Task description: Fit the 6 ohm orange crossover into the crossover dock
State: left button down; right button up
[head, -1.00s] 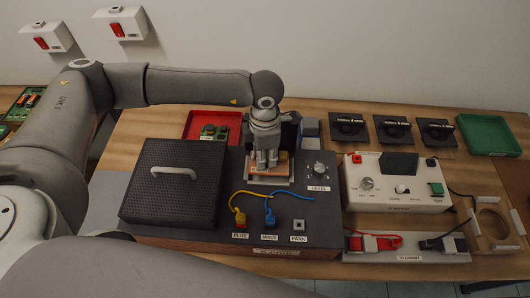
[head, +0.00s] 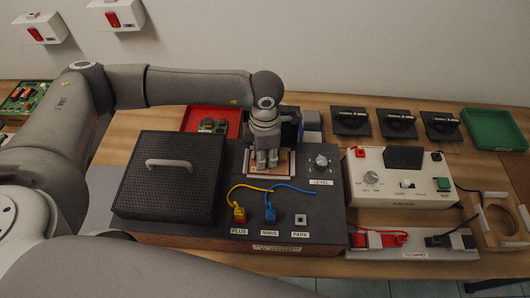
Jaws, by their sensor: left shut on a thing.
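My left gripper (head: 267,158) points down over the crossover dock (head: 288,174), a pale-rimmed recess in the dark hi-fi panel (head: 310,208). It is shut on the orange crossover (head: 281,160), of which only a small orange-tan part shows beside the fingers. The fingers hide most of the board, so I cannot tell whether it is fully seated. My right gripper is not in view.
A black perforated cover (head: 150,197) with a handle lies left of the dock. A red tray (head: 230,116) holding a green board (head: 210,125) stands behind. Plugs on yellow and blue leads (head: 270,212) sit in front. A white meter box (head: 395,190) stands right.

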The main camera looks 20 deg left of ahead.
pick_arm(q)
jog(key=c, duration=1.6)
grip_release()
jog(key=shift+f, duration=0.15)
jog(key=o, duration=0.5)
notch_tip(320, 180, up, 12)
jog(key=shift+r, duration=0.1)
jog(key=shift+r, duration=0.1)
notch_tip(320, 180, up, 8)
jog(key=p, duration=0.3)
